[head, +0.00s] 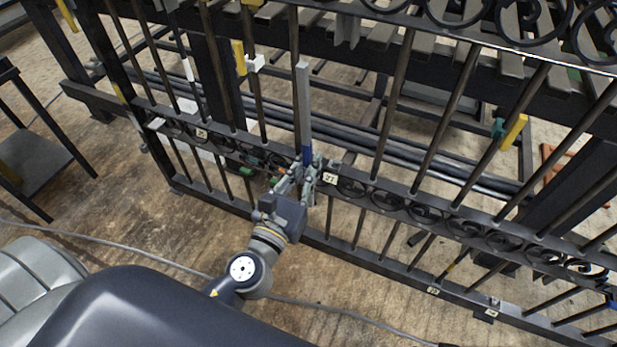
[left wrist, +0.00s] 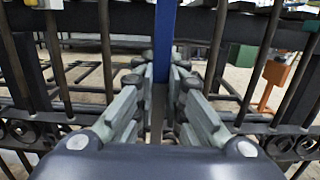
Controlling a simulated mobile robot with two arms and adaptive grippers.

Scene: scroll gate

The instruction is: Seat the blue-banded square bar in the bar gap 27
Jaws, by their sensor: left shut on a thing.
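The blue-banded square bar stands nearly upright at the gate in the head view, a light grey bar (head: 303,95) with a blue band (head: 306,152) low on it. My left gripper (head: 308,176) is shut on it just below the band. In the left wrist view the blue band (left wrist: 165,35) rises between the fingers (left wrist: 160,85). The label 27 (head: 330,178) is on the gate's middle rail, just right of the gripper. The bar's lower end is hidden by the gripper, so I cannot tell whether it sits in gap 27. My right gripper is not in view.
The dark gate (head: 420,205) has several round bars and a row of scrolls. A cable (head: 170,262) crosses the floor in front. An orange object (left wrist: 275,78) stands behind the gate.

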